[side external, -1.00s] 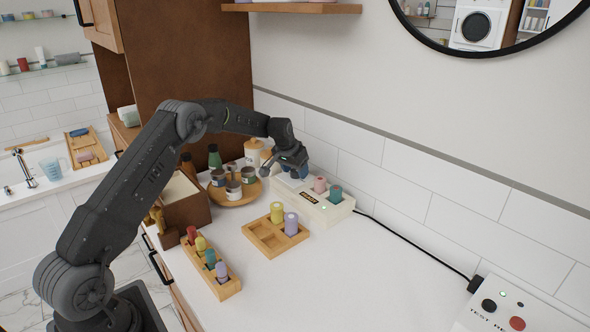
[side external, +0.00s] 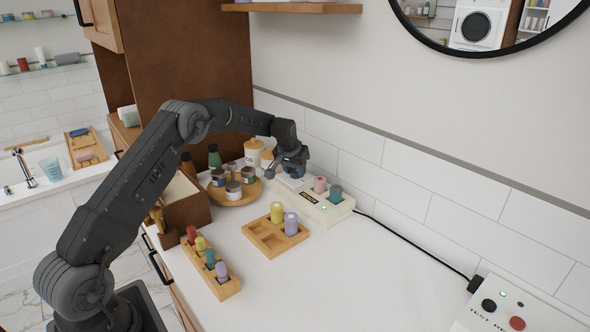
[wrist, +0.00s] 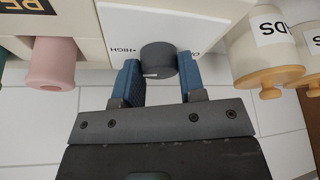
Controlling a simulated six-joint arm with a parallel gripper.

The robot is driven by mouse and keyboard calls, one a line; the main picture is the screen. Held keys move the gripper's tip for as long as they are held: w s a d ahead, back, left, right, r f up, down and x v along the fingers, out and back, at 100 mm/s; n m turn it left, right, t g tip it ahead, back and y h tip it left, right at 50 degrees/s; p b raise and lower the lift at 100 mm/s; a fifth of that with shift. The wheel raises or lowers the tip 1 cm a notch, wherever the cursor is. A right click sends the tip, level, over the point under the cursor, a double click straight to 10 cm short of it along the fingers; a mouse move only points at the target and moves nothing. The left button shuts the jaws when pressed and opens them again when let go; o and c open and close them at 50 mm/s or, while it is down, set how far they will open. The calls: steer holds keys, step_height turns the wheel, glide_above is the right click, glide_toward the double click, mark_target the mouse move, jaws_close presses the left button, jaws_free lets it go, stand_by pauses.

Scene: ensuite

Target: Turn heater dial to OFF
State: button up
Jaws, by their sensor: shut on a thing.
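The heater dial (wrist: 158,58) is a dark grey round knob on the white panel of a cream heater unit (side external: 318,208). A short white mark shows on the knob's lower edge. "HIGH" is printed to its left in the wrist view, and a partly hidden label starting with "O" is to its right. My gripper (wrist: 158,86) has its blue-padded fingers on either side of the dial, shut on it. In the side view my gripper (side external: 287,170) is at the left end of the unit and hides the dial.
Pink (side external: 320,185) and teal (side external: 336,194) cylinders stand in the unit. A round tray with jars (side external: 231,203), a divided wooden tray (side external: 262,240) and a wooden rack (side external: 222,288) are nearby.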

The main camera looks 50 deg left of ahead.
steer(key=n, duration=0.2)
steer(key=n+g+y, duration=0.1)
steer(key=n, duration=0.1)
steer(key=shift+d+y, duration=0.1)
steer(key=shift+y, duration=0.2)
steer(key=n+g, duration=0.1)
steer(key=n, duration=0.3)
steer(key=shift+w+y, duration=0.1)
steer(key=shift+y, duration=0.3)
steer(key=n+g, duration=0.1)
steer(key=n, duration=0.2)
steer(key=shift+n+g, duration=0.3)
steer(key=shift+n, duration=0.1)
steer(key=shift+n+g, duration=0.4)
steer(key=shift+n, duration=0.6)
steer(key=shift+n+g, duration=0.3)
steer(key=shift+n, duration=0.4)
steer(key=o, duration=0.9)
steer(key=shift+m, duration=0.3)
